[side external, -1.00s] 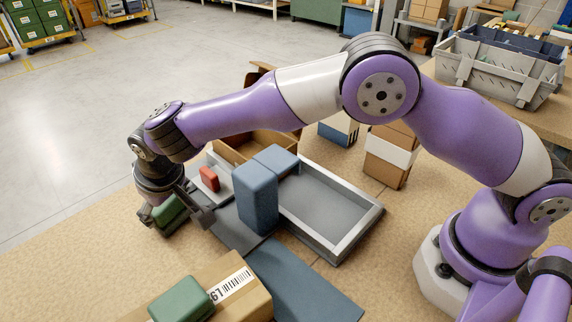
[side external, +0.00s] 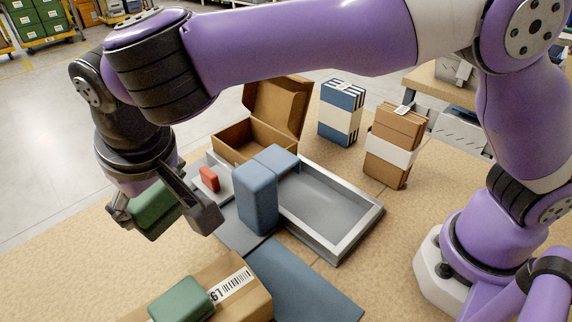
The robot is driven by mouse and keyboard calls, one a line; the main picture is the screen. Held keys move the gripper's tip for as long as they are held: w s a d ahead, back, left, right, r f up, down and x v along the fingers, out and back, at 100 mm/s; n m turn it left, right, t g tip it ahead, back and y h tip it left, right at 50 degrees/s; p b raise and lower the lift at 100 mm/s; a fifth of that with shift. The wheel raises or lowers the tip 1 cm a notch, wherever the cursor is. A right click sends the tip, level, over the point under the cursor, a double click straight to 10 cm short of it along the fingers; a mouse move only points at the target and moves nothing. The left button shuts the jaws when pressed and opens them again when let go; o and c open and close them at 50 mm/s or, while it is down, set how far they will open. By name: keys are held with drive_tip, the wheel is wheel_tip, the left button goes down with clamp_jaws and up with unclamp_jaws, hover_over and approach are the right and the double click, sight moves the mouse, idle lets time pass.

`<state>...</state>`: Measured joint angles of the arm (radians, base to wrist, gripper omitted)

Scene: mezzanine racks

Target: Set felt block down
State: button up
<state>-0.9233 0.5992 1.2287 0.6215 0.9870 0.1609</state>
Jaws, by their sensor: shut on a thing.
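My gripper (side external: 163,214) is at the left in the side external view, pointing down. It is shut on a green block (side external: 154,208), which looks like the felt block. The dark fingers are on either side of the block and partly cover it. The block appears to be held above the tan table, left of the grey mat; the exact gap underneath cannot be told.
A tall blue block (side external: 257,200) and another blue block (side external: 277,158) stand beside a grey tray (side external: 345,240). A red block (side external: 209,178) sits on a pale grey piece. An open carton (side external: 232,143), a blue bundle (side external: 341,108) and a brown stack (side external: 391,145) stand behind. A blue mat (side external: 305,285) lies in front.

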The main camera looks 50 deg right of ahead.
drive_tip(key=s+d+r+m+g+h, duration=0.15)
drive_tip(key=d+m, duration=0.45)
drive_tip(key=d, duration=0.9)
drive_tip(key=s+d+r+m+g+h, duration=0.15)
drive_tip(key=d+m, duration=0.45)
drive_tip(key=d, duration=0.9)
drive_tip(key=s+d+r+m+g+h, duration=0.1)
drive_tip(key=d+r+m, duration=0.35)
drive_tip(key=d, duration=1.05)
drive_tip(key=s+d+f+m+g+y, duration=0.25)
drive_tip(key=s+d+f+m, duration=0.3)
drive_tip(key=m, duration=0.55)
drive_tip(key=s+d+f+m+g+y, duration=0.25)
drive_tip(key=s+d+f+m, duration=0.35)
drive_tip(key=m, duration=0.5)
drive_tip(key=shift+h, duration=0.4)
drive_tip(key=a+f, duration=0.1)
drive_tip(key=f, duration=0.4)
drive_tip(key=a+f, duration=0.1)
drive_tip(key=f, duration=0.1)
drive_tip(key=shift+s+a+f, duration=0.2)
drive_tip(key=shift+a+f, duration=0.1)
drive_tip(key=shift+f, duration=0.05)
